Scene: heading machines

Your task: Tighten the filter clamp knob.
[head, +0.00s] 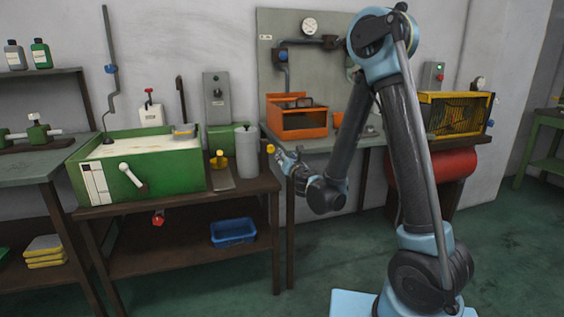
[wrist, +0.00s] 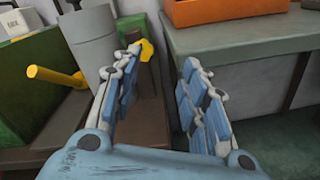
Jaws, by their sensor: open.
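A small yellow knob (head: 270,148) shows at the right of the grey cylinder (head: 247,152), at the right end of the green machine's bench; I take it for the filter clamp knob. In the wrist view the yellow knob (wrist: 147,50) lies beyond the fingertips, near the left finger, which may hide part of it. My gripper (head: 284,160) is open and empty, its fingers pointing toward the knob. In the wrist view my gripper (wrist: 162,62) has both fingers well apart. I cannot tell whether the left finger touches the knob.
Left of the cylinder stands another yellow handle (head: 218,159), also in the wrist view (wrist: 55,76). The green machine (head: 160,172) has a white lever. A grey-green table (wrist: 230,42) with an orange box (head: 296,120) is to the right. A blue bin (head: 233,232) sits below.

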